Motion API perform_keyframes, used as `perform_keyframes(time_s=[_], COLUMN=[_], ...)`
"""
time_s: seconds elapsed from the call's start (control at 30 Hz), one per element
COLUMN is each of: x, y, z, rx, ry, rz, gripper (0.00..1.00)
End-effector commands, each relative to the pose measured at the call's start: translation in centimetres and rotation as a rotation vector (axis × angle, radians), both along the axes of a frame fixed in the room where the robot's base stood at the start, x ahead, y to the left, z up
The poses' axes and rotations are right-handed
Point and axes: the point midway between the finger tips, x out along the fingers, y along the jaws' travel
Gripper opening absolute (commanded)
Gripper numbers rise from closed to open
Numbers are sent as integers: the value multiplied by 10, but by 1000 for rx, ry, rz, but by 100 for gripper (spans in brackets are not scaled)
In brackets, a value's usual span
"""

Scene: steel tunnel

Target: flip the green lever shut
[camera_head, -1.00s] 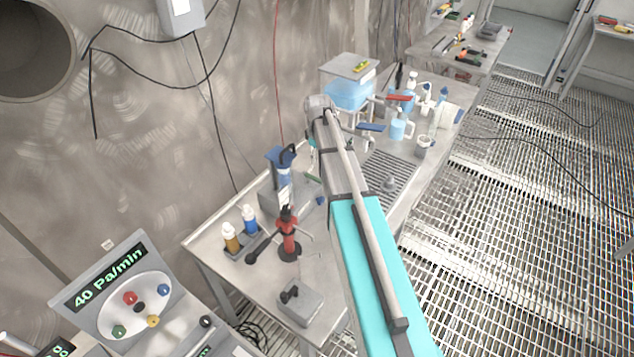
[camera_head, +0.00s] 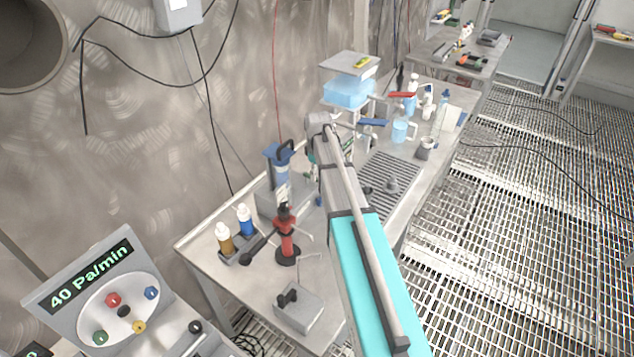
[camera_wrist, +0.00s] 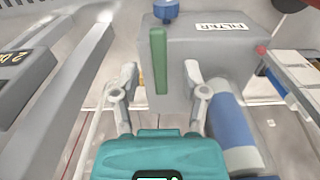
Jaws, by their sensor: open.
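The green lever (camera_wrist: 159,62) is a flat bar on the front of a grey box (camera_wrist: 205,52) labelled FILTER in the wrist view. It stands close to upright there. My gripper (camera_wrist: 162,76) is open, with one finger on each side of the lever in the picture. There is a visible gap at both sides, and I cannot tell whether the fingertips reach its depth. In the head view my arm hides the gripper, and I cannot make out the lever clearly.
In the wrist view a blue and grey cylinder (camera_wrist: 232,125) is close to the right finger, and a blue knob (camera_wrist: 166,10) tops the box. Grey rails (camera_wrist: 62,88) run along the left. In the head view a red stand (camera_head: 287,238) and bottles (camera_head: 245,220) occupy the bench.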

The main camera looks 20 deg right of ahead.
Motion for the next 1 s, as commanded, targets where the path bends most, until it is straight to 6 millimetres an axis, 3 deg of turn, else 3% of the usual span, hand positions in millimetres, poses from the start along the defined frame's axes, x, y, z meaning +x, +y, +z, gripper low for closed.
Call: perform_keyframes(time_s=[0.23,0.73,1.0], x=[0,0,0], y=[0,1,1], z=[-16,-19,-19], rx=[0,0,0], ry=[0,0,0], rz=[0,1,1], gripper=[57,57,9])
